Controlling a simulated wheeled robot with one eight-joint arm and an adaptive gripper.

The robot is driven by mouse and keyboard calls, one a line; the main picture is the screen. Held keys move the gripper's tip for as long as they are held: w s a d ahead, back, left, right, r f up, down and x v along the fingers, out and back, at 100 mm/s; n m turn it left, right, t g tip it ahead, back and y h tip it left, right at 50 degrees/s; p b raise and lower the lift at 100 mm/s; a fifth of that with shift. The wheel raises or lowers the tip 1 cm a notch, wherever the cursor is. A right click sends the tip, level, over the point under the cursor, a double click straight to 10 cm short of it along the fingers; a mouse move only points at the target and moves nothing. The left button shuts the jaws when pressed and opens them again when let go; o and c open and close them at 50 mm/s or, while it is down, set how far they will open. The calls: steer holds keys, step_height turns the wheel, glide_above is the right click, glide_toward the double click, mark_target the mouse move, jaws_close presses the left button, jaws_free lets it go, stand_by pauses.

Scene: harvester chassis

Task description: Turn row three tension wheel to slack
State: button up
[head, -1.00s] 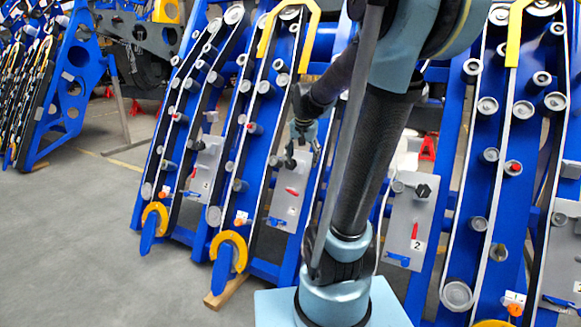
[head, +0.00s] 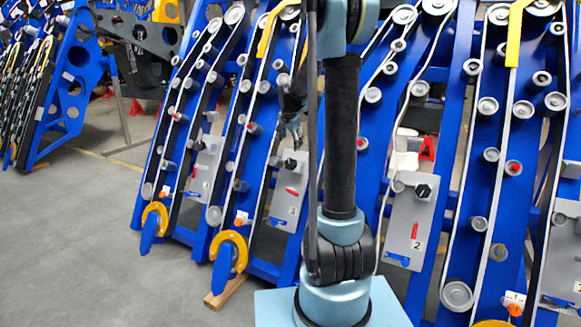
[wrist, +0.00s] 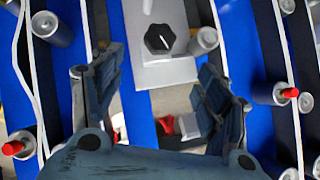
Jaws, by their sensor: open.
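The row three plate (head: 285,195) is grey, with a red lever and a black tension wheel (head: 290,163) at its top. In the wrist view a black lobed wheel (wrist: 160,39) with a short white pointer mark sits on a grey plate, upper middle. The mark points to the lower right. My gripper (head: 291,135) is just above the row three wheel in the head view. In the wrist view my gripper (wrist: 162,95) is open and empty. The wheel shows beyond and between its fingers, and I see no contact.
Blue row frames with rollers and pale belts stand on both sides. The row two plate (head: 412,220) is to the right. Red-tipped rollers (wrist: 288,94) flank my fingers. Yellow rings (head: 229,246) stand at the frame feet. The grey floor (head: 80,240) at left is clear.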

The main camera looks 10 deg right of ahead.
mark_target(290, 162)
steer(key=x, duration=1.6)
steer(key=shift+w+f, duration=0.1)
steer(key=shift+f, duration=0.1)
steer(key=c, duration=1.1)
